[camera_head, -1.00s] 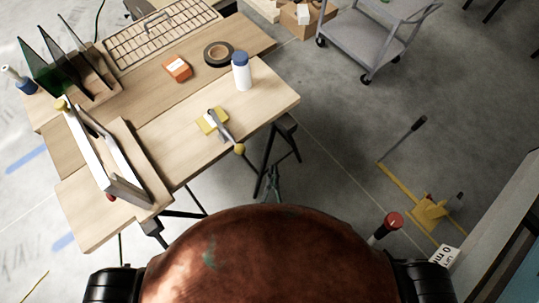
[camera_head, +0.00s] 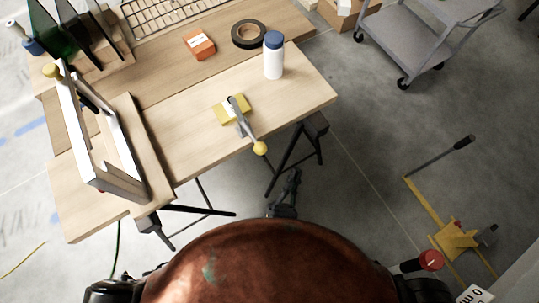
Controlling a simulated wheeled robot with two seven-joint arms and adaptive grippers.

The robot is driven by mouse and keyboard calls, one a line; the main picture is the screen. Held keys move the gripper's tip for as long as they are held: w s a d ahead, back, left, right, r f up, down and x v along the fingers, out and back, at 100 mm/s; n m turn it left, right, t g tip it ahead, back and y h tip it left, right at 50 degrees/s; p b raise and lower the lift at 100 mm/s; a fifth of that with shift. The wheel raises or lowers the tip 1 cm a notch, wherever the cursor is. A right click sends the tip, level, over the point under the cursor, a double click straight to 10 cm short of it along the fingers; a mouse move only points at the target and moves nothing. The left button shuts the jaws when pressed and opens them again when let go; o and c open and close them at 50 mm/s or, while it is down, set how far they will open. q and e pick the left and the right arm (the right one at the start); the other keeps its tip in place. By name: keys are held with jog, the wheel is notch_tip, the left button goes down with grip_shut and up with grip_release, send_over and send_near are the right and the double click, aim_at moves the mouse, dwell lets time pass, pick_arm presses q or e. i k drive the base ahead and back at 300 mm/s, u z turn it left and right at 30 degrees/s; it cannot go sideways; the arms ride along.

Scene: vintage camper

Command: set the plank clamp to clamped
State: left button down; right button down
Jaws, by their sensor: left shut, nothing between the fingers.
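The plank clamp (camera_head: 241,121) is a small grey lever clamp on a yellow base, on the light wooden workbench (camera_head: 190,150) near its front edge. Its lever slants toward me and ends in a yellow ball knob (camera_head: 260,148) at the bench edge. My left gripper (camera_head: 291,177) is dark and shut, with nothing between its fingers. It is below and right of the knob in the picture, apart from the clamp, beyond the bench's front edge. My right gripper is not in view.
A white bottle (camera_head: 273,60), black tape roll (camera_head: 249,34) and orange box (camera_head: 199,44) stand behind the clamp. A white frame with a yellow knob (camera_head: 52,71) is at left. A trestle leg (camera_head: 285,158) stands near my gripper. A grey cart (camera_head: 410,40) is at back right.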

aim_at(261, 147)
jog(key=u, duration=1.8)
jog(key=k, duration=0.35)
jog(key=z, duration=0.85)
